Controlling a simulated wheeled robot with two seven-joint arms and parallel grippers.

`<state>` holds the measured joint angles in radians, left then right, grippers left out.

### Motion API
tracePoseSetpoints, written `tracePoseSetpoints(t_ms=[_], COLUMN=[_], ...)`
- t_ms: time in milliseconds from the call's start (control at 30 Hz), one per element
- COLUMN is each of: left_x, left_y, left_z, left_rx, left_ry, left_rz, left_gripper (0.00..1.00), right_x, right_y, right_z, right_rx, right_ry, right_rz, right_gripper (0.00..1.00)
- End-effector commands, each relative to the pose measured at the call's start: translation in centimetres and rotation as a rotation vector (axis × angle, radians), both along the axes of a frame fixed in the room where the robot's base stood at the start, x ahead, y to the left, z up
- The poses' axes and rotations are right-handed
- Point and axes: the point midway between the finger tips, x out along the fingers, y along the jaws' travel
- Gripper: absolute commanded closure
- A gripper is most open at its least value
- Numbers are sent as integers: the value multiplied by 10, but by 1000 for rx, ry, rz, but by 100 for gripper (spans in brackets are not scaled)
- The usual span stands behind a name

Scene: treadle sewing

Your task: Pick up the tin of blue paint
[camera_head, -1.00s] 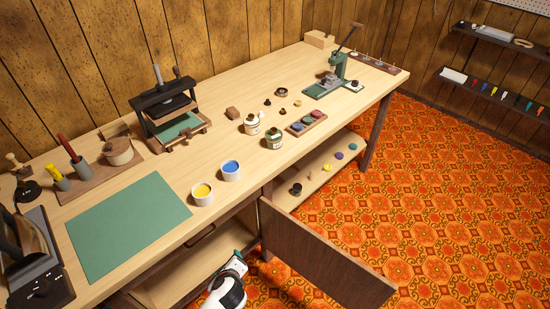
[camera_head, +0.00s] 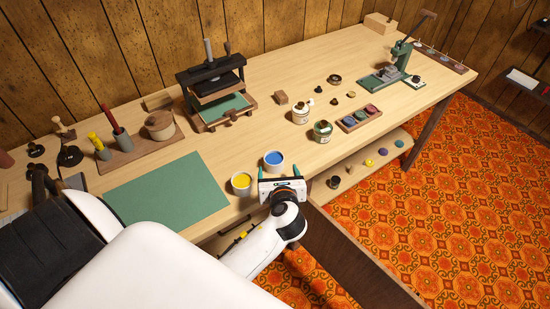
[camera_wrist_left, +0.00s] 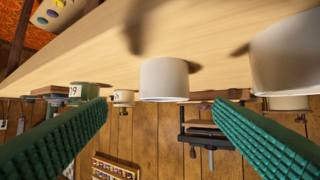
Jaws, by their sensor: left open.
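The tin of blue paint (camera_head: 273,161) is a white round tin with blue paint inside. It stands upright near the front edge of the table, right of and slightly behind a matching tin of yellow paint (camera_head: 241,182). My left gripper (camera_head: 281,176) is open and empty at the table's front edge, just in front of the blue tin. The left wrist view appears upside down. There the blue tin (camera_wrist_left: 164,78) stands ahead, between and beyond the open green-padded fingers (camera_wrist_left: 160,104). The yellow tin (camera_wrist_left: 287,55) is partly cut off at right. My right gripper is not in view.
A green mat (camera_head: 165,190) lies left of the tins. A press (camera_head: 214,85) stands behind them. Two labelled jars (camera_head: 301,113) and a tray of coloured discs (camera_head: 359,119) are to the right. The table between tins and jars is clear.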

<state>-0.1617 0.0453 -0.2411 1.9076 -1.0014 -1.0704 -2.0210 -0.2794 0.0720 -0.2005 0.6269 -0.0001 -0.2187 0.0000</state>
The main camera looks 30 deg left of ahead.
Motion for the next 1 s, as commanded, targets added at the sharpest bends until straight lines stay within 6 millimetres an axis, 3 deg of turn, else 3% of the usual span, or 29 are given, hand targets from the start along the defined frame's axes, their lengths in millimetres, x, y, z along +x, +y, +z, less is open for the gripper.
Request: tracePoseSetpoints(t_ms=[300,700,1000], left_x=[32,64,68], left_y=[26,59,62], left_z=[-17,-32,-35], left_rx=[-1,-1,-2], left_ry=[-1,1,0], left_rz=[0,0,-1], left_gripper=[24,24,24], right_x=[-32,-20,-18], right_y=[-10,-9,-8], right_z=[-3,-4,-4], right_rx=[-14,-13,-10], right_ry=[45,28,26], right_rz=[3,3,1], right_gripper=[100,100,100])
